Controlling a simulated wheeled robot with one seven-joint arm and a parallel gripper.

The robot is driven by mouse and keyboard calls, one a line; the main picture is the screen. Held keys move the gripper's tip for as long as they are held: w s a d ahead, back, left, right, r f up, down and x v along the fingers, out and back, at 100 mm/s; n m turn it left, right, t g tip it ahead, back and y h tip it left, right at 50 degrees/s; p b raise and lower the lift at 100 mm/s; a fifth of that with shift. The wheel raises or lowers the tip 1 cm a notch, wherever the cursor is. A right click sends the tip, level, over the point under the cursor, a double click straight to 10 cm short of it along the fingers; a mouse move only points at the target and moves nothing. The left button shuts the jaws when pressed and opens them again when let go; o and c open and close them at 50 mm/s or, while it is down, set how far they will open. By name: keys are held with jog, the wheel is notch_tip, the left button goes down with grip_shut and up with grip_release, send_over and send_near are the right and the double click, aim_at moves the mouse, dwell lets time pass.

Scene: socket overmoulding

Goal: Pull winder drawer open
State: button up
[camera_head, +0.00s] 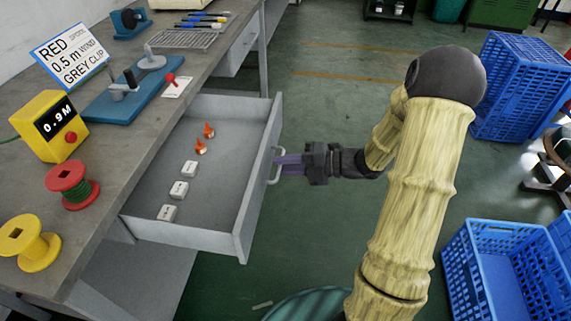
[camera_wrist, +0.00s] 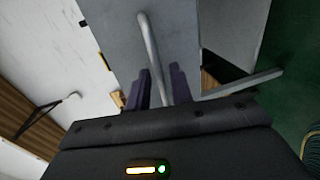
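The winder drawer (camera_head: 245,205) is a grey drawer under the workbench, below the blue-based winder (camera_head: 125,90). It stands well out from the bench, with its inside showing. Its bar handle (camera_head: 272,178) is on the front panel, and also shows in the wrist view (camera_wrist: 149,40). My gripper (camera_head: 280,160) is at the handle from the right, its purple fingers reaching the bar. In the wrist view the fingers (camera_wrist: 159,85) lie close on either side of the bar and look shut on it; the exact contact is hard to see.
The drawer holds several white blocks (camera_head: 179,189) and orange pieces (camera_head: 201,147). On the bench (camera_head: 118,165) are a yellow meter (camera_head: 50,125), a red spool (camera_head: 70,185), a yellow spool (camera_head: 28,243) and a sign. Blue crates (camera_head: 505,270) stand at the right.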

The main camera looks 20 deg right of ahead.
jog(key=shift+o, duration=0.5)
jog(key=p+v, duration=0.3)
jog(key=v, duration=1.4)
jog(key=shift+d+p, duration=0.2)
jog(key=shift+p, duration=0.2)
jog(key=shift+w, duration=0.1)
